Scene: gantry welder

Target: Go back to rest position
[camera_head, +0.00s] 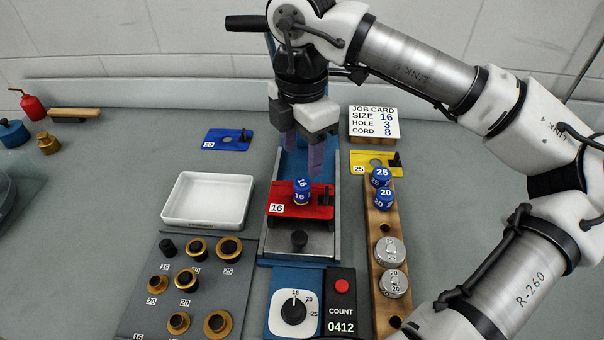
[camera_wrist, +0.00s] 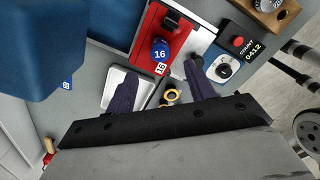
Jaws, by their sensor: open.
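My gripper (camera_head: 303,150) hangs above the far end of the machine's blue and steel bed, behind the red plate. Its two purple-grey fingers are apart with nothing between them; they also show spread in the wrist view (camera_wrist: 160,88). The red plate (camera_head: 326,207), labelled 16, lies across the bed (camera_head: 264,247). A blue knob-like piece marked 16 (camera_head: 302,193) stands upright on the red plate, apart from the fingers; it also shows in the wrist view (camera_wrist: 160,54). My arm arches in from the right side.
A job card (camera_head: 374,124) reads size 16, hole 3, cord 8. A yellow plate (camera_head: 362,160) and a wooden rack (camera_head: 374,270) are right. A white tray (camera_head: 207,226), blue plate (camera_head: 213,139) and grey board (camera_head: 150,300) of brass rings are left. A dial (camera_head: 294,312) is in front.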

